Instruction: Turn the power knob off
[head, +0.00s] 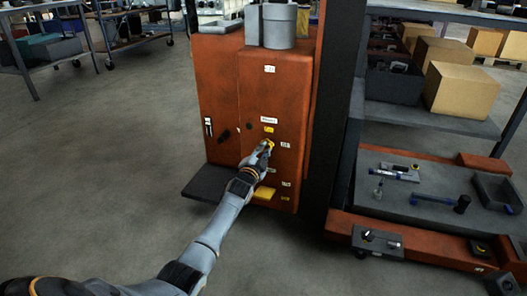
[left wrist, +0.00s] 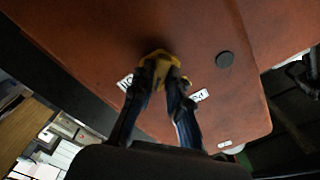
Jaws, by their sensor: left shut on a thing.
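The orange cabinet (head: 272,90) stands upright in the middle of the head view, with small knobs and labels on its front. In the left wrist view, the fingertips of my left gripper (left wrist: 168,82) close around the knob, with white labels on both sides, too blurred to read. The fingers hide part of the knob, and I cannot tell its setting. My right gripper is not in view.
A round black part (left wrist: 225,59) sits on the panel near the held knob. A dark ledge (head: 207,183) juts out low on the cabinet. A bench with tools (head: 430,210) and shelves with cardboard boxes (head: 460,90) stand at the right.

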